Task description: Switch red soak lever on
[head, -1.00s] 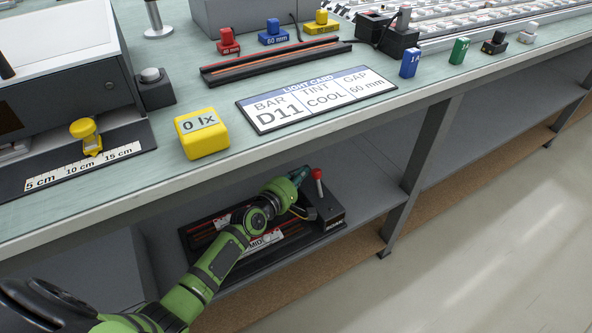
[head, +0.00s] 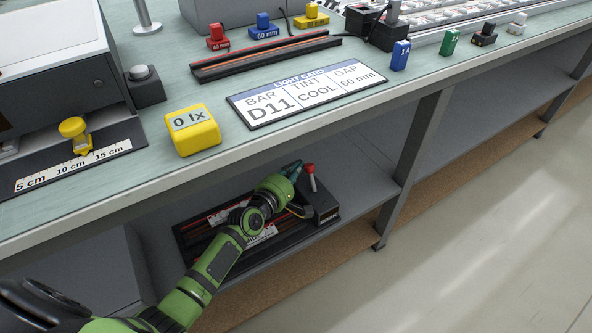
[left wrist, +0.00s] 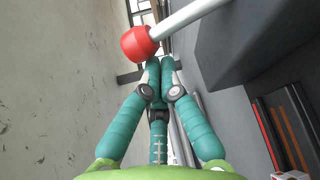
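The soak lever has a red knob (head: 309,168) on a pale shaft. It rises from a dark box (head: 322,207) on the lower shelf under the bench. In the left wrist view the red knob (left wrist: 138,43) is just beyond and to the left of the fingertips, and its shaft (left wrist: 190,18) runs up to the right. My left gripper (head: 297,166) is close beside the knob, on its left in the head view. Its teal fingers (left wrist: 160,65) come together at the tips with nothing between them. I cannot tell whether they touch the lever. My right gripper is not in view.
The bench edge (head: 250,141) overhangs the lower shelf (head: 360,185). A dark tray (head: 192,235) with rails lies under my left arm. A bench leg (head: 408,165) stands right of the lever box. The light card (head: 300,97) and yellow block (head: 192,130) sit on top.

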